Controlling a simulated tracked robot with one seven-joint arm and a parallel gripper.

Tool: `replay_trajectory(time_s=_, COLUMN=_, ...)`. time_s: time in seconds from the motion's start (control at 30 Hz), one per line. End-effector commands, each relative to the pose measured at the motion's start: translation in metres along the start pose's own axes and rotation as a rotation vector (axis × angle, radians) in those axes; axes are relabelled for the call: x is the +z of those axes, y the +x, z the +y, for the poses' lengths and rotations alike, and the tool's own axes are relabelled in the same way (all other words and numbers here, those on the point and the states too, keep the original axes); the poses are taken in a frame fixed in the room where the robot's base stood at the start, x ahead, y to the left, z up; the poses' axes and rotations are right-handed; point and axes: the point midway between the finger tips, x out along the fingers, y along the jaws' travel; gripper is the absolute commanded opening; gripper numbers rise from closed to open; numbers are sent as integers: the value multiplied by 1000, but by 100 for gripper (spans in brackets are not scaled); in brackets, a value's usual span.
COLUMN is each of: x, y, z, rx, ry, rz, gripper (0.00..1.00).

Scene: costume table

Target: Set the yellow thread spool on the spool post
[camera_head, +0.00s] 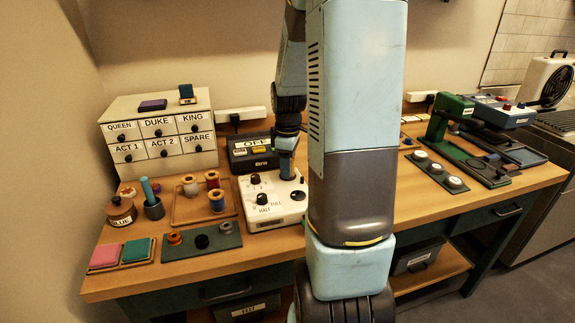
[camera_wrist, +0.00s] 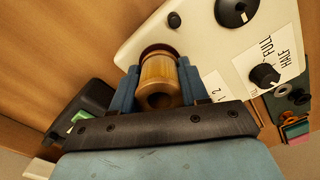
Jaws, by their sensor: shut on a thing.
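The yellow thread spool (camera_wrist: 157,75) is held between the two fingers of my gripper (camera_wrist: 158,88) in the wrist view, with its open end toward the camera. In the head view my gripper (camera_head: 287,172) points down over the back of the white control box (camera_head: 275,215); the spool does not show clearly there. I cannot make out the spool post in either view; it may be hidden behind the spool or my gripper. A dark reddish rim shows at the far end of the spool, and I cannot tell whether it touches the box.
The white box carries dark knobs, one at a HALF/FULL dial (camera_head: 262,198). A wooden tray (camera_head: 180,214) with white, red and blue spools stands left. A black OFF box (camera_head: 252,152) stands behind. A green machine (camera_head: 450,130) is at right.

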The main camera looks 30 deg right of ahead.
Motion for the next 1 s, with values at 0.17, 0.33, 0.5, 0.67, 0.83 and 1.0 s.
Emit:
replay_trajectory(time_s=0.17, x=0, y=3, z=0, rx=0, ry=0, rz=0, gripper=14)
replay_trajectory(time_s=0.33, x=0, y=6, z=0, rx=0, ry=0, rz=0, gripper=14)
replay_trajectory(time_s=0.5, x=0, y=6, z=0, rx=0, ry=-1, rz=0, gripper=55)
replay_trajectory(time_s=0.67, x=0, y=6, z=0, rx=0, ry=-1, rz=0, gripper=55)
replay_trajectory(time_s=0.83, x=-1, y=2, z=0, rx=1, ry=-1, rz=0, gripper=55)
replay_trajectory(time_s=1.0, x=-1, y=-9, z=0, rx=2, ry=-1, rz=0, gripper=55)
